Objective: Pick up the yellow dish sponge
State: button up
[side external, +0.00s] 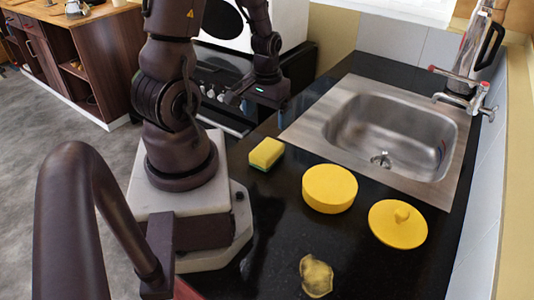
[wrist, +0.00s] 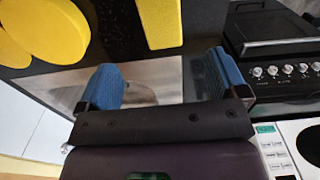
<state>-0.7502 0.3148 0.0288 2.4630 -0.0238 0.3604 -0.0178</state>
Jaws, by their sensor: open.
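The yellow dish sponge (side external: 266,153) with a dark green underside lies on the black counter, left of the sink and beside the round yellow pot. In the wrist view a yellow block that looks like the sponge (wrist: 160,24) is at the top centre, cut off by the frame edge. My gripper (side external: 256,101) is above and behind the sponge in the side view, near the stove, clear of it. In the wrist view my gripper (wrist: 157,80) has its blue-padded fingers spread apart with nothing held between them.
The round yellow pot (side external: 330,188) and a yellow lid with a knob (side external: 398,224) stand right of the sponge. A crumpled yellowish item (side external: 316,276) lies in front. The steel sink (side external: 390,135) with its tap is behind. The stove (side external: 222,82) is at back left.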

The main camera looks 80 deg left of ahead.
aim_at(266, 150)
notch_tip(266, 150, down, 12)
jog(key=shift+r, duration=0.1)
dwell(0.5)
jog(key=c, duration=1)
notch_tip(266, 150, up, 10)
jog(key=shift+s, duration=0.1)
jog(key=shift+o, duration=0.3)
